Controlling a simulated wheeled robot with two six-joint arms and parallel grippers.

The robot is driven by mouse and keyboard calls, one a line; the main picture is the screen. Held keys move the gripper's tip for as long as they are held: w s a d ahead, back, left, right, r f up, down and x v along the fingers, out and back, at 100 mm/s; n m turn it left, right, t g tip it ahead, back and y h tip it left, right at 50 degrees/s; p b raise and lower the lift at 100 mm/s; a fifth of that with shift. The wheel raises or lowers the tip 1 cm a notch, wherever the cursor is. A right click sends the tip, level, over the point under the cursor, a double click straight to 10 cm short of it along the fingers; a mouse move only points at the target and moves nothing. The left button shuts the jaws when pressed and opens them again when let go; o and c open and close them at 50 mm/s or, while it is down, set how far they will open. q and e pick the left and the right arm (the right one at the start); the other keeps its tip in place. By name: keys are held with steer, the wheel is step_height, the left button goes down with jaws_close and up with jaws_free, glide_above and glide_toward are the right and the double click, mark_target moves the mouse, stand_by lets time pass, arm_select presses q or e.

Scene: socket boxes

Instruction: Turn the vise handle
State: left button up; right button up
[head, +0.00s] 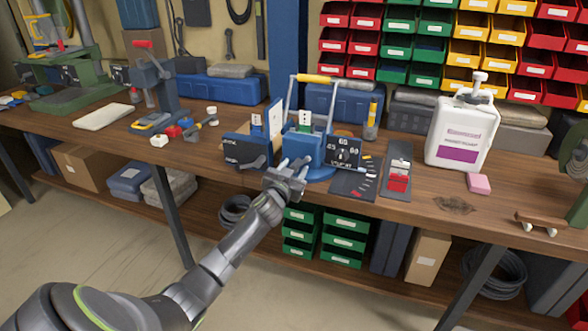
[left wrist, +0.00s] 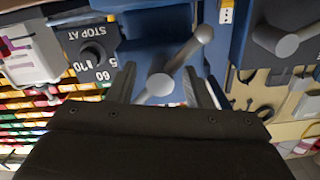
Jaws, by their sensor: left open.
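The blue vise (head: 305,148) stands at the front edge of the wooden bench, in the middle of the head view. Its grey bar handle, with a rounded end, shows large in the left wrist view (left wrist: 186,57). The handle's round hub (left wrist: 160,86) lies between my finger tips in that view. My left gripper (head: 287,175) is in front of the vise; it also shows in the left wrist view (left wrist: 165,92). Its two fingers are apart, one on each side of the hub. I cannot tell whether they touch it. My right gripper is out of view.
A dark dial plate (head: 344,152) stands right of the vise, and a dark blue block with a grey lever (head: 245,152) stands left. A white jug (head: 462,133) and a pink block (head: 479,184) are farther right. Colored bins (head: 420,45) fill the back wall.

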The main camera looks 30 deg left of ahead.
arm_select(q)
steer(key=shift+w, duration=0.25)
steer(key=shift+c, duration=0.5)
steer(key=c, duration=0.9)
steer(key=shift+m, duration=0.6)
steer(key=m+p, duration=0.1)
steer(key=m, duration=0.2)
steer(key=shift+m, duration=0.4)
steer(key=m, duration=0.4)
steer(key=shift+p, duration=0.35)
steer(key=shift+f+m, duration=0.1)
steer(key=shift+m, duration=0.2)
